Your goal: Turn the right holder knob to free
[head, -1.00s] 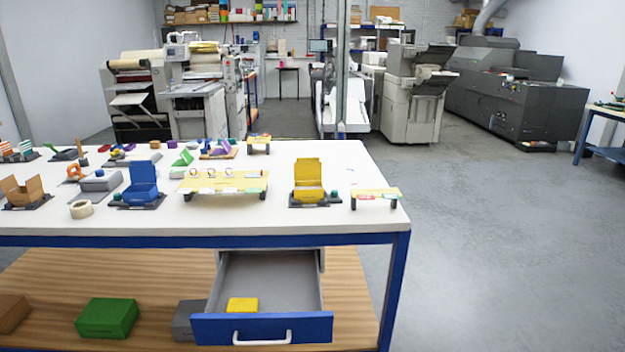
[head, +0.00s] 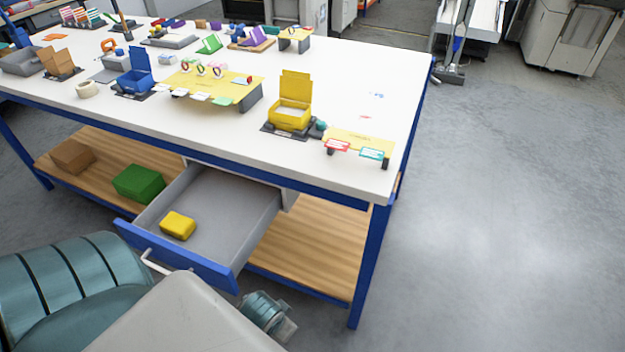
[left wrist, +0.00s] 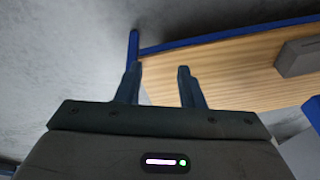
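The yellow open box (head: 290,113) sits with its lid up in a dark holder (head: 275,131) near the right end of the white table. A small teal knob (head: 320,127) is at the right side of this holder; its turn position is too small to read. A blue open box (head: 135,82) sits in a similar dark holder further left. My left gripper (left wrist: 159,67) is open and empty in the left wrist view, with the wooden lower shelf beyond its fingers. It is away from the holders. My right gripper is not in view.
A yellow stand with red and teal tags (head: 360,140) is close to the knob's right. A drawer (head: 190,258) stands open below the tabletop (head: 400,95), with a yellow block (head: 178,226) inside. The floor (head: 500,220) right of the table is clear.

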